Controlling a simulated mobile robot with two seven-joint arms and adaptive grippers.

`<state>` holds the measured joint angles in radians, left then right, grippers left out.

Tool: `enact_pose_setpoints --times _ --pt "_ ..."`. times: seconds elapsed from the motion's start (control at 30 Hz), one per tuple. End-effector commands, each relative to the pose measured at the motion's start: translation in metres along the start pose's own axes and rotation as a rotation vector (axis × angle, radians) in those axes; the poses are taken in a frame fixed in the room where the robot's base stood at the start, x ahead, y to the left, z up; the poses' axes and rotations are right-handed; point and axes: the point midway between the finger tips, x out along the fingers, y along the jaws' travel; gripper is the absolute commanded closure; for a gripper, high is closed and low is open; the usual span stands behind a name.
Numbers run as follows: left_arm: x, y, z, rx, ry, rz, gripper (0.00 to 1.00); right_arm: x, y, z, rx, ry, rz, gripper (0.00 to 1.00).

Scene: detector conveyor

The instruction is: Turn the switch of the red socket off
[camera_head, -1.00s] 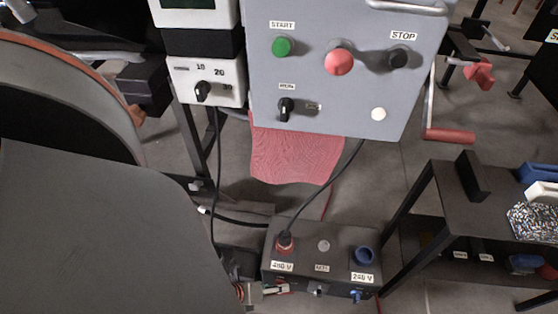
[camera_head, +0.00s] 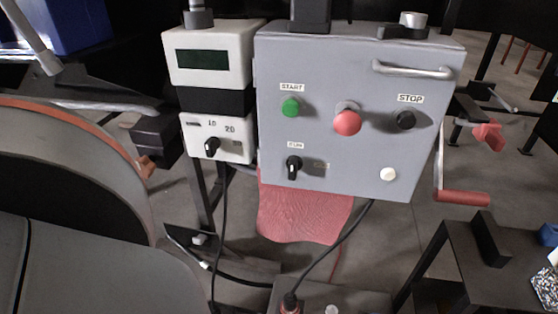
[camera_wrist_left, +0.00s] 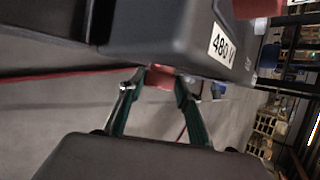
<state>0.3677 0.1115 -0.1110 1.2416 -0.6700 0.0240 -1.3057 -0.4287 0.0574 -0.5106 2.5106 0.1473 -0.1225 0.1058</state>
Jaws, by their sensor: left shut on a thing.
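The socket box shows in the left wrist view as a dark box (camera_wrist_left: 150,35) with a "480 V" label (camera_wrist_left: 221,46). Part of the red socket (camera_wrist_left: 257,7) is at the top edge there. A small red switch (camera_wrist_left: 160,78) sits at the box's lower edge, between the fingertips of my left gripper (camera_wrist_left: 158,84), which is shut on it. The fingers partly hide the switch, so its exact setting cannot be told. In the head view only the box's top (camera_head: 345,296) and the red socket with its plug (camera_head: 290,303) show at the bottom edge. My right gripper is not in view.
A grey control panel (camera_head: 345,150) with buttons and a knob stands above the box, next to a white display unit (camera_head: 208,55). A black cable (camera_head: 335,245) runs to the red socket's plug. A dark side table (camera_head: 460,250) is at the right.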

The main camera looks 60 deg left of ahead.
Motion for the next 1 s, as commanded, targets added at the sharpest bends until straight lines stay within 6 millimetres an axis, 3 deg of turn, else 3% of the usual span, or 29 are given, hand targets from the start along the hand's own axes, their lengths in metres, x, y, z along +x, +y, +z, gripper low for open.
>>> enact_pose_setpoints --times 0.3,1.0 --pt "0.002 0.004 -0.001 -0.057 0.003 -0.133 0.88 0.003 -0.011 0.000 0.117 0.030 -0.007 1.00" --pt "0.003 0.009 -0.005 -0.160 0.010 -0.389 0.88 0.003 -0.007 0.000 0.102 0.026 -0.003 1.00"
